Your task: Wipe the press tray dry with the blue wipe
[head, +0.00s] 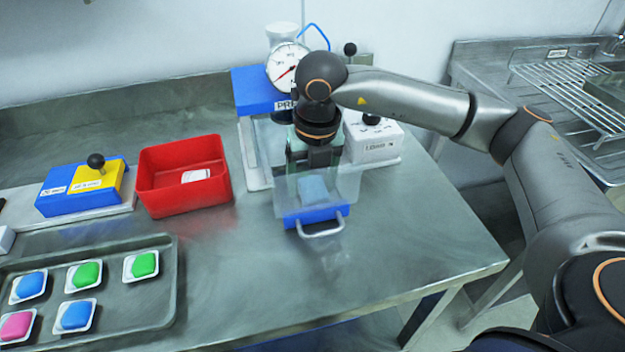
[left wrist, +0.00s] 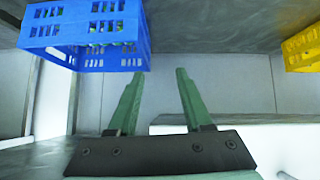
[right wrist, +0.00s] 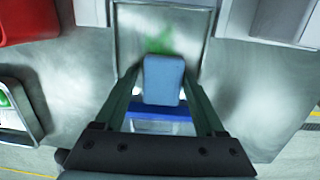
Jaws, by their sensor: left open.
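The blue wipe (head: 313,188) is a light blue pad low over the press tray (right wrist: 128,40), in front of the press. In the right wrist view the wipe (right wrist: 164,80) fills the gap between the fingertips of my right gripper (right wrist: 164,76). That gripper (head: 314,168) points down inside the clear guard and is shut on the wipe. A green wet smear (right wrist: 160,42) shows on the metal tray just beyond the wipe. Whether the wipe touches the tray is hard to tell. My left gripper (left wrist: 158,75) is open and empty, away from the bench.
The press (head: 258,92) with its dial stands behind my right gripper, a white box (head: 372,143) beside it. A blue front with a handle (head: 320,229) is nearest. A red bin (head: 184,174) and pad tray (head: 130,316) lie left.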

